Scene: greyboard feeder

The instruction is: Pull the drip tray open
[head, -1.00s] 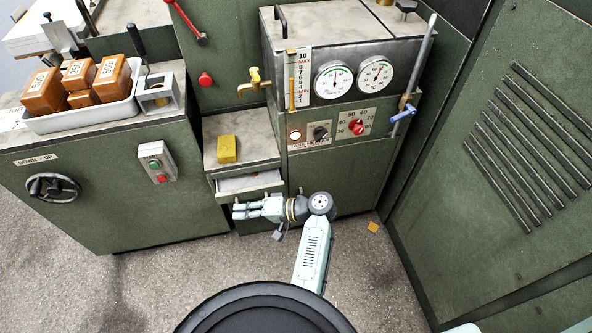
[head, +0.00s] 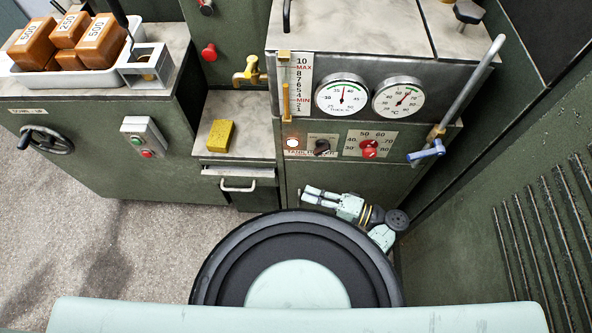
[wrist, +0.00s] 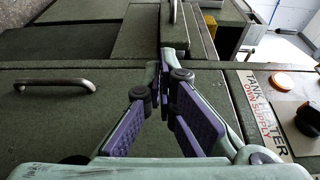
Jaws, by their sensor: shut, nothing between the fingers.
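The drip tray (head: 262,189) is the low drawer front under the sponge ledge, with a pale bar handle (head: 238,186). Only a narrow gap shows along its top; I cannot tell whether it is slightly out. My gripper (head: 311,195) is right of the handle, apart from it, fingers pointing left before the green cabinet. It is shut and empty. In the wrist view, my gripper (wrist: 163,75) points up the picture toward the tray's handle (wrist: 172,12) at the top edge.
Another bar handle (wrist: 45,84) is on the green panel at left in the wrist view. A yellow sponge (head: 220,135) lies on the ledge above the tray. A blue-handled lever (head: 427,152) is at right. Floor is clear at left.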

